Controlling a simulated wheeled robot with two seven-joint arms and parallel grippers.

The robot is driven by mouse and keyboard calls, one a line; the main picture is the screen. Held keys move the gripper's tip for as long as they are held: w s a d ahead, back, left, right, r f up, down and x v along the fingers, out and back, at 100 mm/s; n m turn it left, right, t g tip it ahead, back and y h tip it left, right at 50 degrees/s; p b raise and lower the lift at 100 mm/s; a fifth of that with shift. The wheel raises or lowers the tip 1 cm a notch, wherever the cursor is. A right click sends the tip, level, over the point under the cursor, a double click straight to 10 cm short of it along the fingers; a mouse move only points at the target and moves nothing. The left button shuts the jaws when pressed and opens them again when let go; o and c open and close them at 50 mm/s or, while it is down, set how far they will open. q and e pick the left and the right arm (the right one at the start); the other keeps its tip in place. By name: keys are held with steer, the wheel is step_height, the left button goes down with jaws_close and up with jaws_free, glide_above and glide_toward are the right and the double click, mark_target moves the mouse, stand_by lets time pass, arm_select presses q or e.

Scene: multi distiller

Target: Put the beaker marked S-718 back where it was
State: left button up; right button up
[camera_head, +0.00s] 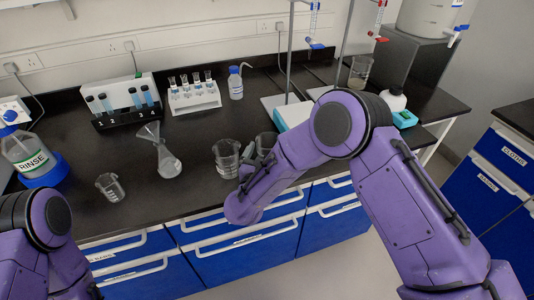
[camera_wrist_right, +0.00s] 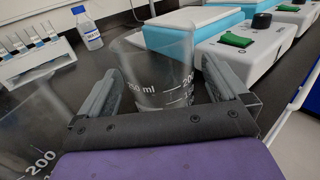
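A clear glass beaker (camera_wrist_right: 158,72) with white volume marks stands upright between the two fingers of my right gripper (camera_wrist_right: 160,88) in the right wrist view. The fingers are spread on either side of it, with a small gap showing on the right. In the head view this beaker (camera_head: 265,142) is partly hidden behind my right gripper (camera_head: 252,160). A second beaker (camera_head: 227,158) stands just left of the gripper; it shows at the left edge of the wrist view (camera_wrist_right: 30,130). A smaller beaker (camera_head: 110,187) is farther left. I cannot read S-718 on any beaker. My left gripper is out of view.
Another beaker (camera_head: 360,70) is at the back right.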

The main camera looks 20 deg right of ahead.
steer(key=shift+r+p, duration=0.3)
steer(key=shift+r, duration=0.05)
steer(key=b+v, duration=0.2)
steer(key=v, duration=0.3)
steer(key=b+v, duration=0.1)
steer(key=v, duration=0.5)
steer(key=shift+w+a+f+b, duration=0.1)
steer(key=shift+f+b, duration=0.15)
steer(key=shift+b, duration=0.1)
steer(key=shift+s+a+r, duration=0.1)
steer(key=shift+s+a, duration=0.15)
steer(key=shift+s, duration=0.25)
